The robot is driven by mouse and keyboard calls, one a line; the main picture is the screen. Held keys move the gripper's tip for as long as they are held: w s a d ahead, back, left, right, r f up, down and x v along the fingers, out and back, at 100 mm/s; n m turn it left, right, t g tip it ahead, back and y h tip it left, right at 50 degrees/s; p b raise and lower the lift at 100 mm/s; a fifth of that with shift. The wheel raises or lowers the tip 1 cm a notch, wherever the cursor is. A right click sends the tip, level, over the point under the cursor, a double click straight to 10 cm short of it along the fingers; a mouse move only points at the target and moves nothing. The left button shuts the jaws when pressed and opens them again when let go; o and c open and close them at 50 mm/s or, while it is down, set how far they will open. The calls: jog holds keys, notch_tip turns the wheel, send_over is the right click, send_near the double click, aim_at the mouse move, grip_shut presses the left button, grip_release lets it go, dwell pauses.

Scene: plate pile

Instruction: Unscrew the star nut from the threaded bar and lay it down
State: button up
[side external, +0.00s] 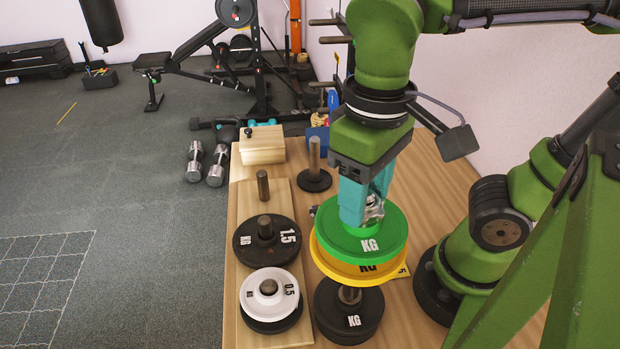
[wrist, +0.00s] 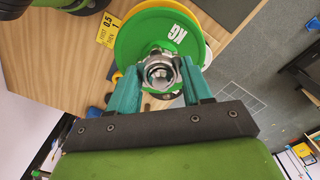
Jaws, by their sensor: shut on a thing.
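The star nut (wrist: 160,70) is a shiny metal piece above the middle of the green plate (side external: 372,238). It also shows in the side view (side external: 373,211), partly covered by the jaws. My gripper (side external: 362,212), with teal fingers, points down and is shut on the star nut, with one finger on each side in the wrist view (wrist: 160,80). The green plate lies over a yellow plate (side external: 367,268). The threaded bar is hidden under the nut and plates, so I cannot tell whether the nut is still on its thread.
In front, a black plate (side external: 352,322) surrounds a short post. To the left, a wooden board (side external: 280,193) carries posts, a black 1.5 plate (side external: 250,245) and a white 0.5 plate (side external: 257,303). A wooden box (side external: 262,145) and another post (side external: 314,155) stand behind.

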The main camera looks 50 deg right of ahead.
jog(key=n, duration=0.5)
jog(key=shift+a+r, duration=0.1)
jog(key=n, duration=0.6)
jog(key=shift+w+n, duration=0.1)
jog(key=shift+n, duration=0.2)
jog(key=o, duration=1)
jog(key=shift+o, duration=0.2)
